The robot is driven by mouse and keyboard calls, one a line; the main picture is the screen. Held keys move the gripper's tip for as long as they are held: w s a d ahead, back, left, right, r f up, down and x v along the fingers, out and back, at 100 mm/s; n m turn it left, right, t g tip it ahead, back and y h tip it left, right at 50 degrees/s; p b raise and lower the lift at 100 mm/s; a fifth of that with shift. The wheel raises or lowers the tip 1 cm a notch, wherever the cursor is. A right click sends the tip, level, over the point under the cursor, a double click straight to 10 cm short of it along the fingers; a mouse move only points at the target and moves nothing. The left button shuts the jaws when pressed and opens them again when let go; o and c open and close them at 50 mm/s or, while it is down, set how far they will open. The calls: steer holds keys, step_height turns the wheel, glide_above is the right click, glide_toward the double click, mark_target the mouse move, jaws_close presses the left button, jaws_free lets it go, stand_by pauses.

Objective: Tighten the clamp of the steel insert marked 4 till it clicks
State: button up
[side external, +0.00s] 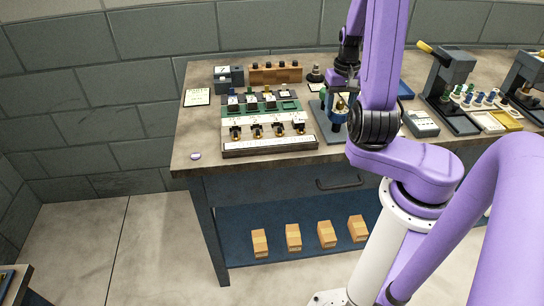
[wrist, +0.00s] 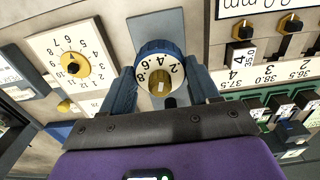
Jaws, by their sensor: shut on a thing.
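My gripper (wrist: 163,76) is shut on a blue-rimmed dial (wrist: 150,48), one dark finger on each side. The dial has a white face marked 0, .2, .4, .6, .8 and a brass centre, and stands before a grey plate (wrist: 143,22). In the side external view my gripper (side external: 340,104) is low over a grey stand (side external: 322,124) right of the insert rack.
The rack (side external: 268,147) holds several black-and-brass pieces, with a green tray (side external: 290,106) behind it. Black lever presses (side external: 447,75) stand at right. The bench's front left is mostly clear.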

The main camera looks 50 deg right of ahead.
steer(key=shift+r, duration=1.65)
steer(key=w+a+r+m, duration=0.1)
steer(key=w+a+r, duration=0.6)
steer(key=a, duration=0.2)
steer(key=shift+f, duration=2.7)
steer(key=shift+o, duration=0.2)
steer(key=shift+f, duration=1.2)
